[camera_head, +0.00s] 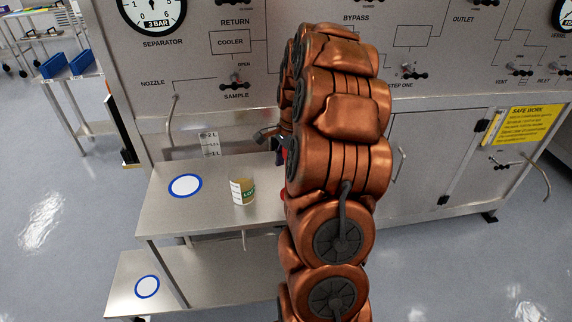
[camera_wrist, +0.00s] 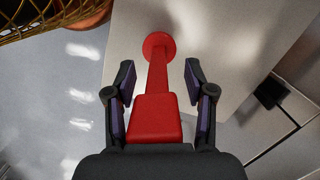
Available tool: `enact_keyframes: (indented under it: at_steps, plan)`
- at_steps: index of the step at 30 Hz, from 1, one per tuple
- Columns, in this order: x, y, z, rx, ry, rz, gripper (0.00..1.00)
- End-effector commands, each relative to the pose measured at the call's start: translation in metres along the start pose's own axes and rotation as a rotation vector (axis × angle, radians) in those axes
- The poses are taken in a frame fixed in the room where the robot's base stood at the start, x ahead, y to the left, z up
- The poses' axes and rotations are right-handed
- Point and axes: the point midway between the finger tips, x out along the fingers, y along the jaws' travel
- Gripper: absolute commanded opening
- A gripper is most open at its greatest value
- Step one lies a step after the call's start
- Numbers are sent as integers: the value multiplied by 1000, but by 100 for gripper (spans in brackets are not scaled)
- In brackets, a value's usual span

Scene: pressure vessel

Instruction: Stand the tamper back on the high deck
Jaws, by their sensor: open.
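The red tamper shows in the wrist view, with its block handle (camera_wrist: 154,118) near the camera, a narrow shaft and a round disc (camera_wrist: 158,46) at the far end. The disc is over the high deck (camera_wrist: 205,40); I cannot tell for sure whether it touches. My gripper (camera_wrist: 158,75) is open, with one finger on each side of the tamper and gaps on both sides. In the head view the high deck (camera_head: 215,213) is the upper metal step. My arm hides most of the tamper there; only small red bits show.
On the high deck are a blue-ringed white circle (camera_head: 185,186) and a labelled cup (camera_head: 242,191). A lower step (camera_head: 205,282) has another ringed circle (camera_head: 147,286). The metal panel (camera_head: 215,70) with gauges and a nozzle rises behind. Floor is open at left.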

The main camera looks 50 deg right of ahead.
Motion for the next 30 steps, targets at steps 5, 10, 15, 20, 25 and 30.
enact_keyframes:
  at_steps: [5, 10, 15, 20, 25, 30]
  plan:
    - [-8, -1, 0, 0, 1, -2, 54]
    - [-33, -1, 0, 0, 3, -6, 54]
    - [-61, -1, 0, 0, 2, -4, 54]
    - [-84, -1, 0, 0, 2, -3, 54]
    - [-105, -1, 0, 0, 2, -3, 54]
    - [-116, -1, 0, 0, 1, -1, 54]
